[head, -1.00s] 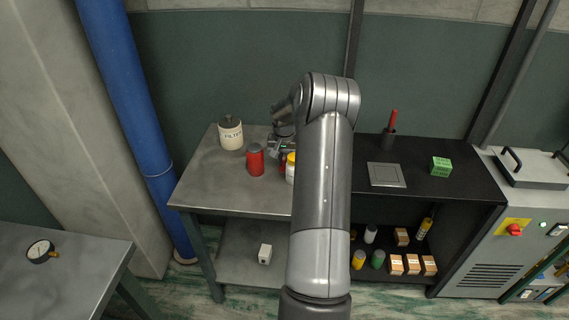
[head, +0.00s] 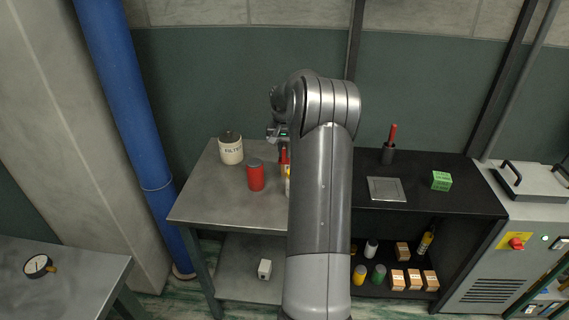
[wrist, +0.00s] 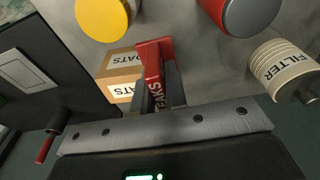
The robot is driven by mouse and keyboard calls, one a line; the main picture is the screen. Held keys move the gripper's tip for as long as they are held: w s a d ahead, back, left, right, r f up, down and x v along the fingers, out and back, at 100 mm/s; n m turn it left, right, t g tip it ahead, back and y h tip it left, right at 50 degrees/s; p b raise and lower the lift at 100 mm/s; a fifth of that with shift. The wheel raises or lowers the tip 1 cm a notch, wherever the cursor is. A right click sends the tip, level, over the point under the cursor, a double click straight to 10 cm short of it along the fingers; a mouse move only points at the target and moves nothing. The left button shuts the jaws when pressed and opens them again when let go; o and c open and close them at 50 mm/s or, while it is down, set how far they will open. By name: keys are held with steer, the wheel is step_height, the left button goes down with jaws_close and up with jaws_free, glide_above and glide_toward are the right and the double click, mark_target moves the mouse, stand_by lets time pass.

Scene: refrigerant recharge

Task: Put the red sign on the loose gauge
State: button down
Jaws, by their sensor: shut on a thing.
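The red sign (wrist: 153,60) is between the two fingers of my gripper (wrist: 160,90) in the wrist view, with part of its lettering showing. The fingers are shut on it. In the head view a bit of red (head: 284,155) shows below my gripper (head: 277,137), above the grey bench and partly hidden by my arm. The loose gauge (head: 38,265), round with a white dial and brass fitting, lies on the separate grey table at the lower left, well apart from my gripper.
A red can (head: 255,176) and a filter canister (head: 230,149) stand on the grey bench (head: 205,200). A yellow-capped bottle (wrist: 102,18) and cartons (wrist: 118,72) are near the sign in the wrist view. A blue pipe (head: 125,100) rises between the bench and the gauge's table.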

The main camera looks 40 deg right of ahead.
step_height(320, 180, up, 8)
steer(key=shift+f, duration=0.2)
steer(key=w+a+n, duration=0.3)
steer(key=w+a, duration=0.2)
steer(key=a, duration=0.5)
steer(key=w+a+n, duration=0.3)
steer(key=w+a, duration=0.3)
steer(key=a, duration=0.3)
steer(key=n+y, duration=0.2)
steer(key=n, duration=1)
glide_above(37, 264)
steer(key=d, duration=0.1)
step_height(37, 264, down, 8)
steer(key=shift+s+r, duration=0.1)
steer(key=shift+s, duration=0.05)
steer(key=shift+a+f, duration=0.3)
steer(key=shift+a, duration=0.1)
steer(key=shift+f, duration=1.9)
